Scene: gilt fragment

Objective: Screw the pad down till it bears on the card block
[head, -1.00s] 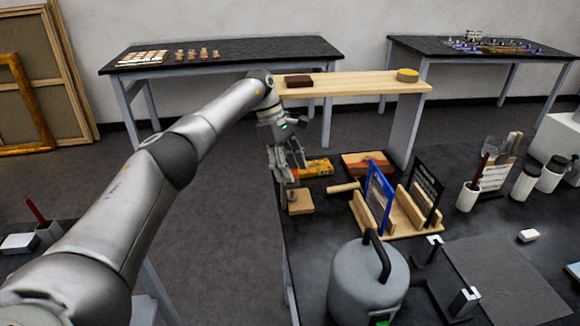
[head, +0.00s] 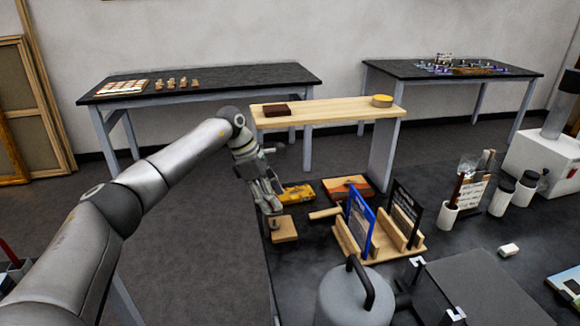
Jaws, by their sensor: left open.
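My left gripper (head: 270,200) hangs fingers-down at the near left edge of the dark workbench, and its fingers are apart. Just below and right of its fingertips is a small tan block (head: 285,231), perhaps the card block. A yellow-orange tool-like object (head: 297,194) lies right behind the gripper, and its shape is partly hidden. I cannot make out a screw or pad clearly at this size, and the gripper covers part of that spot. Whether the fingertips touch anything is too small to tell. My right gripper is out of view.
A wooden rack (head: 380,243) with a blue and a black panel stands right of the block. A grey canister (head: 352,298) with a black handle is in front. A wooden shelf (head: 335,110) stands behind, with a brown block (head: 276,109) and a yellow round item (head: 382,101).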

